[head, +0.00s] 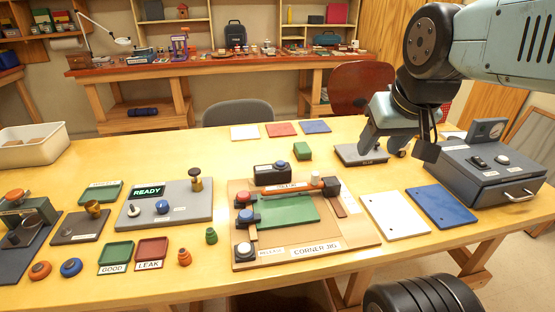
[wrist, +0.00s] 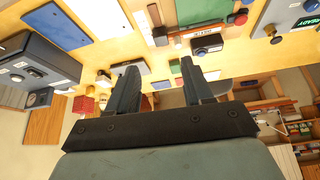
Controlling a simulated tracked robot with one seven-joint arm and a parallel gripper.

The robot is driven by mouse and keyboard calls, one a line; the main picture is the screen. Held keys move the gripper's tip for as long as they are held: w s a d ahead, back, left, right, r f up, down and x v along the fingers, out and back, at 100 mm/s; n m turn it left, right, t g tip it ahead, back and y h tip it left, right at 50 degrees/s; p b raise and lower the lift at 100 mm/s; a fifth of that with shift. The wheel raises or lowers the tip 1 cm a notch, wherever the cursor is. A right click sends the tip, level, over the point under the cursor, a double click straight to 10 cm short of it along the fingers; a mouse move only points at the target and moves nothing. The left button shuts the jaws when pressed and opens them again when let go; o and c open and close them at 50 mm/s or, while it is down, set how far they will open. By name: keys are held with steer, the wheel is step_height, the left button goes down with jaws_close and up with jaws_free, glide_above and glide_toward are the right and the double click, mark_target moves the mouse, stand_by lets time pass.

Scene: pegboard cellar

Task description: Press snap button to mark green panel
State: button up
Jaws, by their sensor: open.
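A green panel (head: 288,209) lies flat in the tan corner jig (head: 250,262) at the middle of the table; part of it shows at the top of the wrist view (wrist: 188,10). A black box with a blue button (head: 282,165) sits at the jig's back edge. A red-topped block (head: 243,197) and a blue-topped block (head: 246,217) stand along its left side. A white button (head: 243,249) is at its front left, by a small label. I cannot read which is the snap button. My gripper (head: 398,152) is open and empty, right of and behind the jig, above the table.
White (head: 394,217) and blue (head: 442,205) sheets lie right of the jig, before a grey-blue drawer box (head: 490,170). A green block (head: 302,150) stands behind the jig. A grey READY unit (head: 190,212) and small trays are left.

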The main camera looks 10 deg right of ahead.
jaws_close()
stand_by(1.5)
